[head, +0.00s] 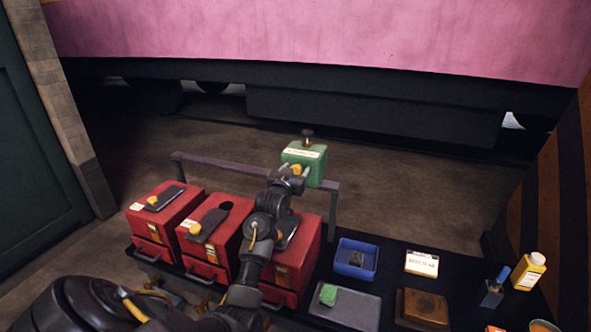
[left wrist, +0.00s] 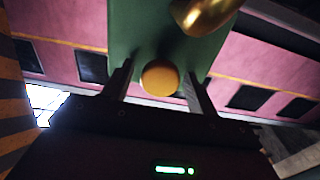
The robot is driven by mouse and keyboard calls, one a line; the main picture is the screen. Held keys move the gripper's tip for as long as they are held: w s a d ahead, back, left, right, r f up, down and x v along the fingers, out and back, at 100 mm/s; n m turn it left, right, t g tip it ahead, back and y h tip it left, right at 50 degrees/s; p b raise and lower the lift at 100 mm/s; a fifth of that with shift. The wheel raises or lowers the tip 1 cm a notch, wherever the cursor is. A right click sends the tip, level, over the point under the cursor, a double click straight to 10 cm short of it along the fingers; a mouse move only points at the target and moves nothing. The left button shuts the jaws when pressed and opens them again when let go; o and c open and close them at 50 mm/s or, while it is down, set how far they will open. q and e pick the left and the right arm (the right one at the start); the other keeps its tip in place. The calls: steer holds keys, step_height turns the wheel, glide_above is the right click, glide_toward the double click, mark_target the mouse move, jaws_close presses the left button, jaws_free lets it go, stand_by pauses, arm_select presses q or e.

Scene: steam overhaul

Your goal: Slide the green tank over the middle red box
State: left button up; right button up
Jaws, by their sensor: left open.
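The green tank (head: 312,170) has a pale label, a brass fitting on top and a yellow knob. In the head view it shows behind and above the right red box (head: 307,248), overlapping the rail; what it rests on is hidden. My left gripper (head: 293,171) is open at the tank's near face. In the left wrist view its fingers (left wrist: 160,88) stand either side of the yellow knob (left wrist: 159,77), with the green tank (left wrist: 140,35) behind. The middle red box (head: 213,245) has a dark sliding plate and a dark round hole on top. My right gripper is not in view.
The left red box (head: 166,220) stands beside the middle one. A metal rail (head: 235,169) runs behind the boxes. To the right are a blue tray (head: 356,259), a grey tray with a green sponge (head: 328,294), a wooden block (head: 424,308) and a yellow bottle (head: 529,271).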

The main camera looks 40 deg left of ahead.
arm_select(q)
steer(key=shift+w, duration=0.15)
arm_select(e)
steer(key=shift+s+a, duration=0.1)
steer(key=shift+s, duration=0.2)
